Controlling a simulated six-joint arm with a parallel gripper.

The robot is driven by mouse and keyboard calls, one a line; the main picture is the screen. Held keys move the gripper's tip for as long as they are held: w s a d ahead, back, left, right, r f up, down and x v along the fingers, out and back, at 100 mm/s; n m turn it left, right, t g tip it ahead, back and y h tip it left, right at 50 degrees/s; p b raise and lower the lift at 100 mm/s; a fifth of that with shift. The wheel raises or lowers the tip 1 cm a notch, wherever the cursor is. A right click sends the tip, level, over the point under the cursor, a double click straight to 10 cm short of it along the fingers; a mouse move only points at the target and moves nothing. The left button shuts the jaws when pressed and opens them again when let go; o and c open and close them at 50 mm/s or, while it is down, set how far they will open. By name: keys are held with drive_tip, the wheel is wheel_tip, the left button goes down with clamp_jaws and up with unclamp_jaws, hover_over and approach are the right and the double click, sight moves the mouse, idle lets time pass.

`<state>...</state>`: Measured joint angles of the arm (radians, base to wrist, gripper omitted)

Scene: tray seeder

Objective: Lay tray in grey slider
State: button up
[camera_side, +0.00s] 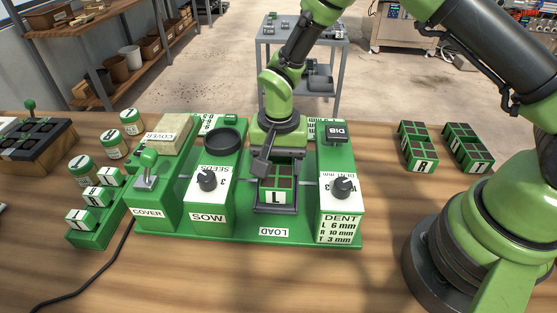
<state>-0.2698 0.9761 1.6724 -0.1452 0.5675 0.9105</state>
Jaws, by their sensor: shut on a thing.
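The tray (277,197) is green with dark cells and a white label "L". It sits at the grey slider (276,209), in the load bay between the SOW and DENT blocks. My gripper (268,160) is right above the tray's far part, reaching down from behind, and is shut on the tray. The fingertips are partly hidden, and I cannot tell whether the tray rests fully on the slider's floor.
The DENT block (341,212) with a knob stands close on the right, the SOW block (208,205) on the left. Two more trays, "R" (418,146) and another (467,147), lie at the right. Labelled jars (83,170) stand at the left.

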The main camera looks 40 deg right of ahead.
drive_tip(key=o, duration=1.2)
drive_tip(key=shift+o, duration=0.2)
drive_tip(key=shift+r, duration=0.1)
wheel_tip(320, 180, up, 9)
idle(0.5)
drive_tip(key=s+d+r+n+t+y, duration=0.1)
drive_tip(key=s+d+r+t, duration=0.1)
drive_tip(key=s+r, duration=0.35)
drive_tip(key=s+d+r+n+t, duration=0.1)
drive_tip(key=s+d+r+t, duration=0.1)
drive_tip(key=r, duration=0.7)
drive_tip(key=s+d+r+n+t, duration=0.1)
drive_tip(key=s, duration=0.4)
drive_tip(key=s+d+r+n+t+y, duration=0.1)
drive_tip(key=s+r+n+t, duration=0.1)
drive_tip(key=s, duration=0.4)
drive_tip(key=shift+s+d+r, duration=0.15)
drive_tip(key=shift+s+d, duration=0.05)
drive_tip(key=shift+d, duration=0.05)
